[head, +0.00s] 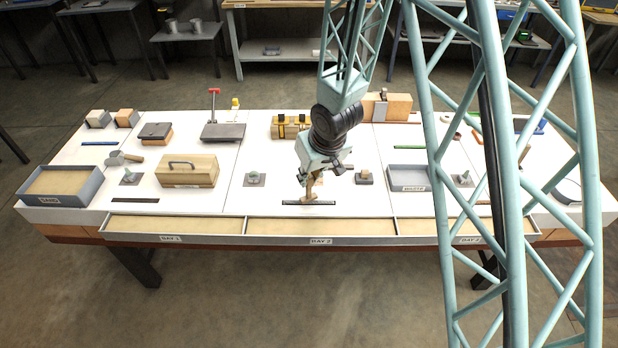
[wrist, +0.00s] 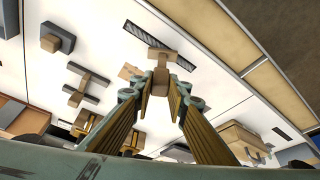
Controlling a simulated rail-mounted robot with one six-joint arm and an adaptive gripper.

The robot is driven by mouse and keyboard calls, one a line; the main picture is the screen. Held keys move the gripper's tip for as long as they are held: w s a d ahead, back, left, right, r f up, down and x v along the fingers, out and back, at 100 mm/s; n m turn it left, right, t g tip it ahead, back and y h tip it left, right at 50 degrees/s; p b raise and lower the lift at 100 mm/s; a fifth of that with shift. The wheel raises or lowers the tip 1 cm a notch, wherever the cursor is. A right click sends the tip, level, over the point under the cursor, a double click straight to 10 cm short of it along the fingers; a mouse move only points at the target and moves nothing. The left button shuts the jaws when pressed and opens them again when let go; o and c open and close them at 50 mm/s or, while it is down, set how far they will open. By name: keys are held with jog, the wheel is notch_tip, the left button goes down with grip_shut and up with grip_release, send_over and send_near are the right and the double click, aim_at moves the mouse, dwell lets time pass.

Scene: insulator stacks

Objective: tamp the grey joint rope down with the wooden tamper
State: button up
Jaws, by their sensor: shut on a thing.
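The wooden tamper (wrist: 160,57) is a small tan piece with a crosswise part. My gripper (wrist: 160,86) is shut on it, with one finger on each side in the wrist view. In the head view my gripper (head: 311,176) hangs over the front middle of the white table, the tamper pointing down. Its lower end is at or just above a narrow dark strip (head: 293,203); I cannot tell whether they touch. The strip also shows in the wrist view (wrist: 140,32), partly behind the tamper. The grey joint rope cannot be told apart from this strip.
A grey plate with a small block (head: 255,178) stands to the left, another (head: 364,178) close to the right. Beyond are a wooden box (head: 188,171) and a grey tray (head: 408,172).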

jog(key=shift+s+f+b, duration=0.1)
jog(key=shift+f+b, duration=0.65)
jog(key=shift+f, duration=0.3)
dwell(2.9)
jog(key=shift+r, duration=0.1)
jog(key=shift+r+p, duration=3.4)
jog(key=shift+r, duration=0.1)
jog(key=shift+d, duration=0.1)
